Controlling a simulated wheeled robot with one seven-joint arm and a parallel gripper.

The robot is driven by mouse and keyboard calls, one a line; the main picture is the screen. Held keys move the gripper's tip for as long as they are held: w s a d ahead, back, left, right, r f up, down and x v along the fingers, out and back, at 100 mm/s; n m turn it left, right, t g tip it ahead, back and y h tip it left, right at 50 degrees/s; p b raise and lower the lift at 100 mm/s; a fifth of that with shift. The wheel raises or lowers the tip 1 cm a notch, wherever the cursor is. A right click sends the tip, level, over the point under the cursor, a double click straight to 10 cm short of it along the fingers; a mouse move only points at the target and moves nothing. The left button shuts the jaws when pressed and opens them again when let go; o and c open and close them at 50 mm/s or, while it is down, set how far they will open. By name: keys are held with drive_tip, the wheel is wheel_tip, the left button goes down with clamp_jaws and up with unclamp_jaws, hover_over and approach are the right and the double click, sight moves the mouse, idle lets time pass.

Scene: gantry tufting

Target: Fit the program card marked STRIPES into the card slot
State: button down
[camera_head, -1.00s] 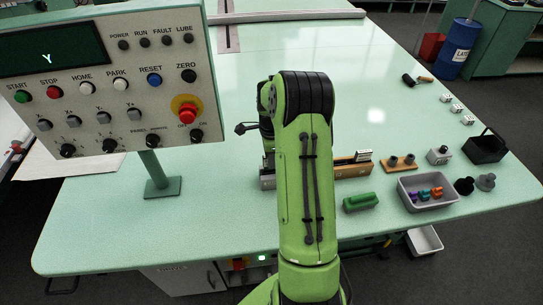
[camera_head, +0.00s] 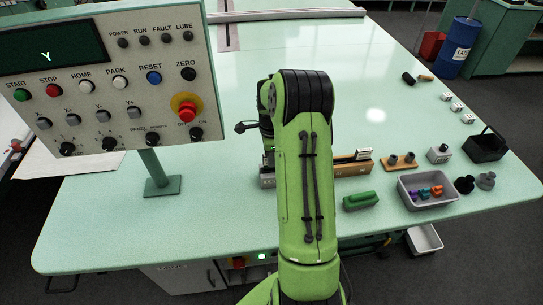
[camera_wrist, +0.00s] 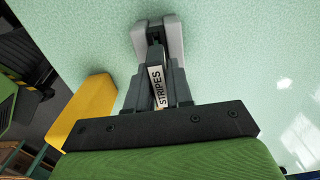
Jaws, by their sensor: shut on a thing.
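The program card marked STRIPES (camera_wrist: 158,88) is a pale card with dark lettering, held between the dark fingers of my gripper (camera_wrist: 157,76) in the wrist view. A light grey block with a dark gap (camera_wrist: 172,38), which looks like the card slot, is right at the fingertips. I cannot tell how far the card's end is in the gap. A grey block (camera_head: 267,181) shows in part just left of the arm.
A wooden rack with cards (camera_head: 352,169) stands right of my arm. A green block (camera_head: 360,201), a grey tray of coloured pieces (camera_head: 428,203) and a black basket (camera_head: 485,148) are farther right. The control panel (camera_head: 100,85) stands at the left. A yellow block (camera_wrist: 92,108) lies left of my fingers.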

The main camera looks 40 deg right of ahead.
drive_tip(key=shift+f+b, duration=1)
drive_tip(key=shift+f, duration=0.35)
idle(0.3)
drive_tip(key=c, duration=0.9)
unclamp_jaws()
drive_tip(key=shift+c, duration=0.2)
wheel_tip(320, 180, up, 16)
drive_tip(key=p, duration=0.3)
drive_tip(key=shift+f, duration=0.15)
